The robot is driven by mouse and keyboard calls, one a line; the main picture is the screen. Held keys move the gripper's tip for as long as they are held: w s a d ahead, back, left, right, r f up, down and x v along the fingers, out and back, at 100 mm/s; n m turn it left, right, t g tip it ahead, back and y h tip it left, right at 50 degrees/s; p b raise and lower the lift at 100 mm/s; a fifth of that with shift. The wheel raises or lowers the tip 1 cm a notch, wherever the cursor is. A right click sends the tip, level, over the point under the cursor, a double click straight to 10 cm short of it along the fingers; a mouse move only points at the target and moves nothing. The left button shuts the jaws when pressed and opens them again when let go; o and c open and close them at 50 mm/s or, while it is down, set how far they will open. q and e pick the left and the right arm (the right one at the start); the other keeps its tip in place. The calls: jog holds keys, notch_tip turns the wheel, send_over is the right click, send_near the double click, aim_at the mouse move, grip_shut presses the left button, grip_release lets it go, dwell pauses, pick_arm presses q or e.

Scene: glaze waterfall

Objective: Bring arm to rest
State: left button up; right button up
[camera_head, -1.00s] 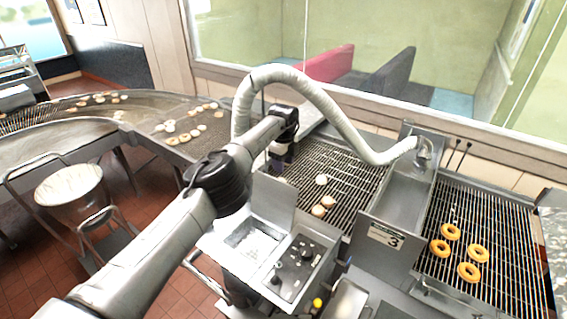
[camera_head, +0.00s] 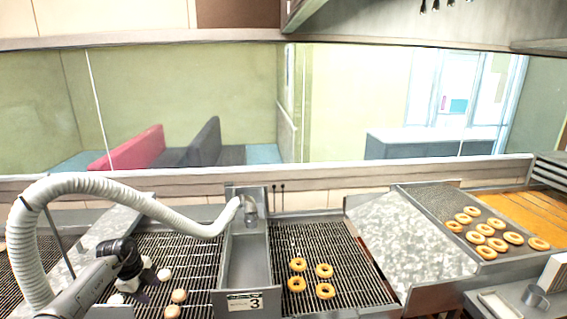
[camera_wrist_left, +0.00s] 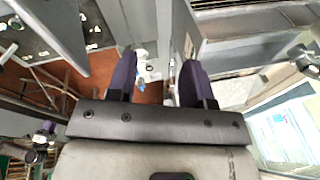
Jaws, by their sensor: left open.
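My left gripper (camera_head: 148,282) is at the lower left of the head view, over the left wire conveyor (camera_head: 205,262). In the left wrist view its two purple fingers (camera_wrist_left: 160,75) stand apart with nothing held between them. Pale doughnuts (camera_head: 179,296) lie on the belt beside and below it in the picture; the arm may hide others. A ribbed white hose (camera_head: 130,193) arches behind the arm to a metal fitting (camera_head: 249,208). My right gripper does not show.
A metal trough (camera_head: 246,262) with a "3" sign separates the left belt from another with golden doughnuts (camera_head: 324,270). More doughnuts (camera_head: 497,244) lie on a screen at the right. A window wall (camera_head: 250,125) stands behind the line.

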pick_arm(q)
jog(key=w+d+f+m+t+h, duration=0.25)
jog(key=d+f, duration=0.35)
jog(key=d, duration=0.5)
jog(key=s+d+f+n+t+h+p, duration=0.1)
jog(key=s+d+n+t+h, duration=0.2)
jog(key=d, duration=0.8)
jog(key=s+d+f+t+h, duration=0.1)
jog(key=s+d+t+h, duration=0.35)
jog(key=d, duration=0.75)
jog(key=s+a+f+n+g+y, duration=0.1)
jog(key=s+a+n+g+y, duration=0.2)
jog(key=s, duration=1.1)
jog(key=s+a+f+n+g+y+p, duration=0.1)
jog(key=s+a+n+y, duration=0.3)
jog(key=s, duration=1.1)
jog(key=s+a+f+n+g+y+p, duration=0.1)
jog(key=s+a+n+g+y, duration=0.3)
jog(key=s+n, duration=0.5)
jog(key=s+f, duration=0.1)
jog(key=s, duration=0.5)
jog(key=shift+s+f+g+y, duration=0.15)
jog(key=shift+s+g+y, duration=0.15)
jog(key=shift+y, duration=0.1)
